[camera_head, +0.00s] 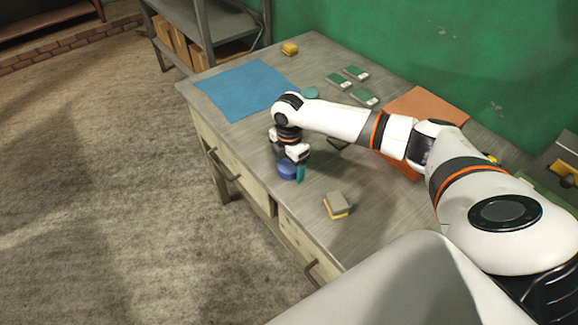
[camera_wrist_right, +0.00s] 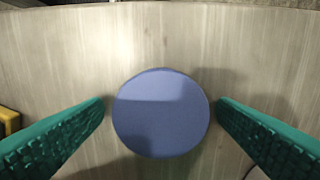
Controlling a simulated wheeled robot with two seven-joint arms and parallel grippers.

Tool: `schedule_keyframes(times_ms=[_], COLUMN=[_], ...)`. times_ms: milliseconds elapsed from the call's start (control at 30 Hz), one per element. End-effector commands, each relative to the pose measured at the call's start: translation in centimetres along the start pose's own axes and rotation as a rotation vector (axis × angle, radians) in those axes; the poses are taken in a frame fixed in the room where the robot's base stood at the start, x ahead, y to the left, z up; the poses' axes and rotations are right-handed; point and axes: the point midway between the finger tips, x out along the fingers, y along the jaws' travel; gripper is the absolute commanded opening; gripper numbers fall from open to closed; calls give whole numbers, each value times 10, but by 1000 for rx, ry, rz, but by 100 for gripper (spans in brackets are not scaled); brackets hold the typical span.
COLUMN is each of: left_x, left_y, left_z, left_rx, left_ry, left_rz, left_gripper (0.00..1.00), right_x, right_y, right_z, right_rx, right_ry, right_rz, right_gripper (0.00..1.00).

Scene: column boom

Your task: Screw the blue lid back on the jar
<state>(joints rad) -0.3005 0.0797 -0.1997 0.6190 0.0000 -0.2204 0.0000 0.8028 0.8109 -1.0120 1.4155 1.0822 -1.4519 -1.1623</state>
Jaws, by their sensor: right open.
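The blue lid (camera_head: 287,171) is near the front edge of the workbench. In the right wrist view it is a round blue disc (camera_wrist_right: 160,112), seen from above. I cannot tell whether the jar is under it. My right gripper (camera_head: 290,168) points down over the lid. In the right wrist view its green ribbed fingers (camera_wrist_right: 160,106) are open, one on each side of the disc, with a gap on both sides. My left gripper is not in view.
The workbench (camera_head: 245,140) carries a blue mat (camera_head: 240,88), a teal round thing (camera_head: 311,93), green-and-white boxes (camera_head: 355,73), an orange mat (camera_head: 425,103) and a yellow-grey sponge (camera_head: 337,205). A shelf (camera_head: 205,30) stands behind.

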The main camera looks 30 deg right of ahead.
Motion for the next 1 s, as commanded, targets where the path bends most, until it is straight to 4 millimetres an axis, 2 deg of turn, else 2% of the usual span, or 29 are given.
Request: schedule_keyframes(times_ms=[33, 300, 333, 667, 767, 1000], left_x=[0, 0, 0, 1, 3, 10], left_y=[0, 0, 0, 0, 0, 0], left_z=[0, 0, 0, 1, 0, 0], left_rx=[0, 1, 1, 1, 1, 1], left_ry=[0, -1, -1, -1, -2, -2], left_rz=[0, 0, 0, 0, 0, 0], left_gripper=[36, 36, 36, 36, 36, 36], right_x=[0, 0, 0, -3, -14, -62], right_y=[0, 0, 0, 0, -1, -2], right_z=[0, 0, 0, 0, 0, 0], right_rx=[0, 0, 0, 0, 0, 0], right_ry=[0, 0, 0, 0, 0, 0], right_rz=[0, 0, 0, -2, -4, -6], right_gripper=[81, 37, 34, 34, 34, 34])
